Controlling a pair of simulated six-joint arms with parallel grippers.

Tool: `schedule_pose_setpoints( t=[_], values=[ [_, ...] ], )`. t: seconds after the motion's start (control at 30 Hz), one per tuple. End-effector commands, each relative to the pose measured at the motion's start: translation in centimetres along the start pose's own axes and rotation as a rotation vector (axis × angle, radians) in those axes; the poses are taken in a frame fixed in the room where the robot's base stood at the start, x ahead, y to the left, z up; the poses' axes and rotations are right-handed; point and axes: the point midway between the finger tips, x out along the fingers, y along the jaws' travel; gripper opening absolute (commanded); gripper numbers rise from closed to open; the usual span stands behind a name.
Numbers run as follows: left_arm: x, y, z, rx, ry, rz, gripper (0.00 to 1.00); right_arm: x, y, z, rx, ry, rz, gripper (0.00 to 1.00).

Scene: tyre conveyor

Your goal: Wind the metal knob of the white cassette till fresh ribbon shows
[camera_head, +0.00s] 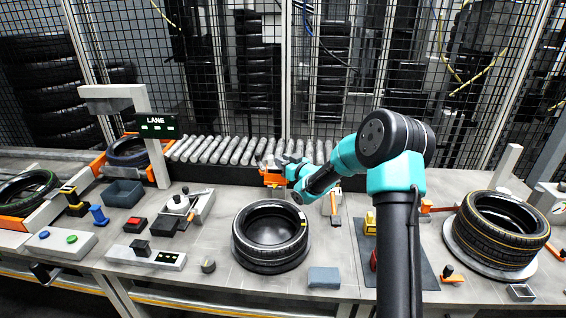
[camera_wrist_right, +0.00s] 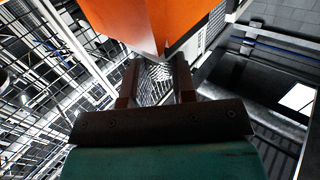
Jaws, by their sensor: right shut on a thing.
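A white flat unit (camera_head: 190,207) with a round pale disc and a small knob on top lies on the bench, left of the middle tyre. I cannot tell for sure that it is the white cassette, and no ribbon can be made out. My right gripper (camera_head: 279,173) is away to its right, near the rollers, shut on an orange device (camera_head: 271,179). In the right wrist view the orange device (camera_wrist_right: 160,22) fills the space beyond my fingertips (camera_wrist_right: 157,75); its side is pale. My left gripper is not in view.
A tyre (camera_head: 270,236) lies mid-bench, with a grey block (camera_head: 324,278) in front. A roller conveyor (camera_head: 250,150) runs behind. A LANE sign post (camera_head: 158,140), a dark bin (camera_head: 123,193) and button boxes stand at left.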

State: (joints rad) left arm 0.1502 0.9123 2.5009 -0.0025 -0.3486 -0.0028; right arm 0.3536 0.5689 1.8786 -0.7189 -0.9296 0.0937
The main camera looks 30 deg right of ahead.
Motion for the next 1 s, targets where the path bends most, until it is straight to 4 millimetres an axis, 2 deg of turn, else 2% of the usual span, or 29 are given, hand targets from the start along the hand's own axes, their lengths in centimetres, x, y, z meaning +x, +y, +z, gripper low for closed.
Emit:
schedule_pose_setpoints(
  t=[0.53,1.0],
  values=[
    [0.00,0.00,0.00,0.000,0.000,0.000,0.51,-0.04,0.23,-0.01,-0.001,0.001,-0.064,0.01],
    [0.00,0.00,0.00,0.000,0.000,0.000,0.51,0.05,0.71,0.05,-0.002,0.000,-0.319,0.01]
  ],
)
